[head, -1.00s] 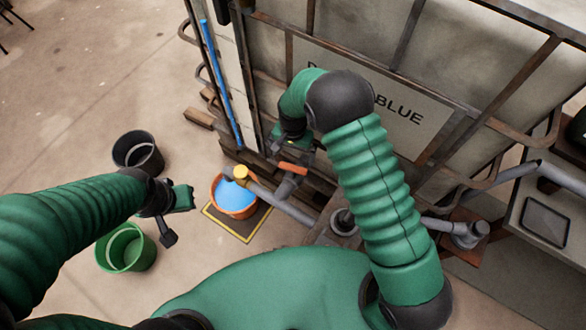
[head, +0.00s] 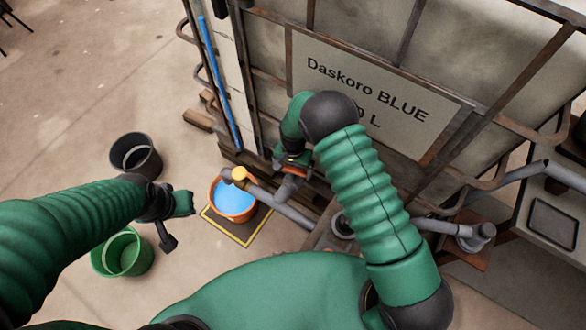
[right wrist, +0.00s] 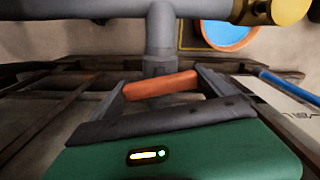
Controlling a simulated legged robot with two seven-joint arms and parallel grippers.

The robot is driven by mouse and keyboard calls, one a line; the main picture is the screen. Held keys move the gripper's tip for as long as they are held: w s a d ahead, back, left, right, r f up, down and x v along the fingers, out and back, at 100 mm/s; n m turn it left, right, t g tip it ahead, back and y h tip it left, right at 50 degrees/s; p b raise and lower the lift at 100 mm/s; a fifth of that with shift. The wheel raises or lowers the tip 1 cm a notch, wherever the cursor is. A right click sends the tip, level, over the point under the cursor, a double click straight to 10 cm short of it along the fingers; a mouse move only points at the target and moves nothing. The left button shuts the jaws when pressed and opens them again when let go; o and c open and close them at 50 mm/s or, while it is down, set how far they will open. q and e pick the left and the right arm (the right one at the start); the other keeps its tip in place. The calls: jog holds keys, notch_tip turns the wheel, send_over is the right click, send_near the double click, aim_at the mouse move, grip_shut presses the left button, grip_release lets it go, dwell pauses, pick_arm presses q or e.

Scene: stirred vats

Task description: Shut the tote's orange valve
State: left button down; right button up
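The tote (head: 270,60) is a large caged container with a sign reading "Daskoro BLUE". Its orange valve handle (head: 298,163) sits low at the tote's front, on a grey pipe, mostly hidden under my right gripper (head: 292,160). In the right wrist view the orange handle (right wrist: 160,84) lies crosswise between the two dark fingers of my right gripper (right wrist: 160,88). The fingers are wide apart, one by each end of the handle; contact is unclear. My left gripper (head: 172,222) hangs away from the valve at the left, its fingers not clear.
An orange bucket (head: 217,208) with blue liquid stands on a yellow-edged mat (head: 246,236), below the pipe's yellow end (head: 240,174). A black bucket (head: 122,146) and a green bucket (head: 108,268) stand left. A grey pipe (head: 505,184) runs right. Open floor lies at far left.

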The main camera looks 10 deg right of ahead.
jog(key=c, duration=0.4)
jog(key=shift+r+m+p, duration=0.2)
jog(key=shift+m+p, duration=0.4)
jog(key=shift+m, duration=0.4)
jog(key=shift+o, duration=0.2)
jog(key=shift+f+m, duration=0.15)
jog(key=shift+m, duration=0.35)
jog(key=o, duration=1.1)
